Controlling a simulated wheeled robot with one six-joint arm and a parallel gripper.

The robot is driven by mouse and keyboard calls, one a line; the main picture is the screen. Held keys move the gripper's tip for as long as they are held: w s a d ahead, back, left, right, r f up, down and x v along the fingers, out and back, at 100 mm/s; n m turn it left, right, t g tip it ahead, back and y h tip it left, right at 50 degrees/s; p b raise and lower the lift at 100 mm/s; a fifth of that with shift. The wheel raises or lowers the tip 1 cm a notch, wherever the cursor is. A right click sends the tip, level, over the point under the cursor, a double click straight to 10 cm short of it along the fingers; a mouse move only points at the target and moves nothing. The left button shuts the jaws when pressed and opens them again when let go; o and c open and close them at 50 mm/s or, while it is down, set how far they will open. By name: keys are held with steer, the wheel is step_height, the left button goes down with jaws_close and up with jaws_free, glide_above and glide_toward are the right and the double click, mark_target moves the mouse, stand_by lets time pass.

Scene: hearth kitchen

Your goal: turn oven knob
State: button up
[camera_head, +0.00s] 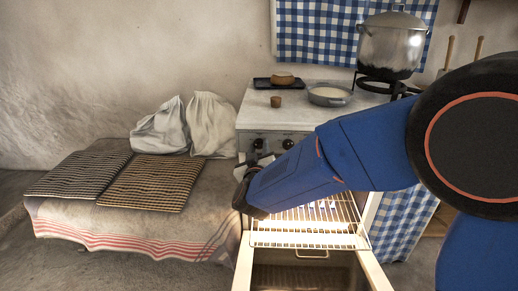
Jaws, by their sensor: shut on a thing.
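Two round knobs, a left oven knob (258,143) and a right one (288,143), show on the panel. My blue arm reaches in from the right across the stove front. My gripper (260,159) is at the panel's left part, just below the left knob, and is shut on an oven knob. The exact contact is small and partly hidden by the gripper's dark end. The rest of the panel is behind my arm.
A lit wire rack (310,240) shows in the stove below my arm. A bench at left holds two striped mats (148,183) and pale sacks (211,125).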

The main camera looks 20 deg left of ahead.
steer(key=shift+f, duration=0.1)
steer(key=o, duration=1.1)
steer(key=shift+c, duration=0.2)
steer(key=v, duration=1.7)
steer(key=shift+s, duration=0.2)
